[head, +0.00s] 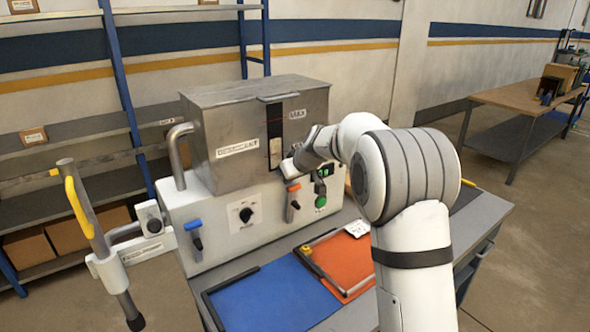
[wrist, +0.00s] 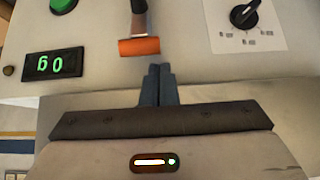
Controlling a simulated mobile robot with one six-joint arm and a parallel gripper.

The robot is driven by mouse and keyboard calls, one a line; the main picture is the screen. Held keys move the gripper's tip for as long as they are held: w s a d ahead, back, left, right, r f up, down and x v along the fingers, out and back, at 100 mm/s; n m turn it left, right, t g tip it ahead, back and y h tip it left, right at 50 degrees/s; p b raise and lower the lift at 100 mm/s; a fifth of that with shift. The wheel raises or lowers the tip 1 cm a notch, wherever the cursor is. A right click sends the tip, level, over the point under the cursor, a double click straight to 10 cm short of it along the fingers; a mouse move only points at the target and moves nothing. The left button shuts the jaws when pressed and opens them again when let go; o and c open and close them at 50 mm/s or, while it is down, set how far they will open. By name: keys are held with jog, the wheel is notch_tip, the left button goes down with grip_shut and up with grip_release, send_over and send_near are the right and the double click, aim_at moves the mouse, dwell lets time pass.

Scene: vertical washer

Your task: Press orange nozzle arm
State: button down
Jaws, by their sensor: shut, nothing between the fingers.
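The orange nozzle arm (head: 293,187) is a small lever with an orange top on the washer's front panel, right of the black knob. It also shows in the wrist view (wrist: 139,47), where its orange bar and dark stem are at the top middle. My gripper (wrist: 159,70) is shut and empty. In the wrist view its fingertips point at the panel just beside the orange bar, with a small visible gap. In the head view my gripper (head: 287,168) is just above the lever; I cannot tell the depth gap.
The panel has a blue lever (head: 194,230), a black knob (head: 246,215), a green button (head: 321,202) and a lit display (wrist: 54,64). The metal washer tank (head: 235,120) stands close behind. A yellow-handled wand (head: 77,207) hangs left. Blue and orange mats (head: 270,297) lie below.

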jog(key=shift+x, duration=1.2)
jog(key=shift+f, duration=0.1)
